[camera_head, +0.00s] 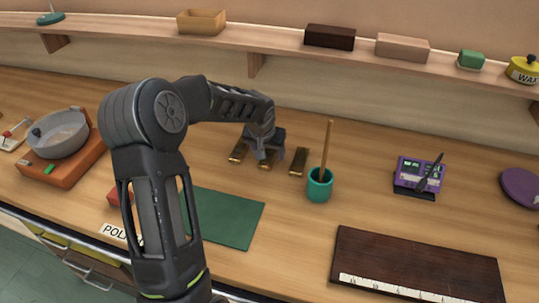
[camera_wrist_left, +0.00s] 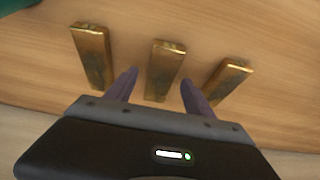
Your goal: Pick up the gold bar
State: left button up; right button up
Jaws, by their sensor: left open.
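Three gold bars lie on the wooden bench in a spread row: the left bar (camera_head: 238,153), the middle bar (camera_head: 266,164) and the right bar (camera_head: 298,161). My left gripper (camera_head: 265,151) is over the middle bar and partly hides it. In the left wrist view, its two fingers (camera_wrist_left: 157,78) are open, one on each side of the middle bar (camera_wrist_left: 164,70). The outer bars (camera_wrist_left: 93,56) and (camera_wrist_left: 222,81) lie outside the fingers. I cannot tell the exact height of the fingertips above the bench. My right gripper is not in view.
A teal cup (camera_head: 319,187) with an upright stick stands right of the bars. A green mat (camera_head: 225,218) lies in front. A purple device (camera_head: 416,176) and a dark ruled board (camera_head: 415,265) are further right. A shelf (camera_head: 280,38) runs behind.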

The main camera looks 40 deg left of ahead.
pick_arm(q)
grip_shut()
dwell(0.7)
jog(key=shift+r, duration=0.1)
dwell(0.6)
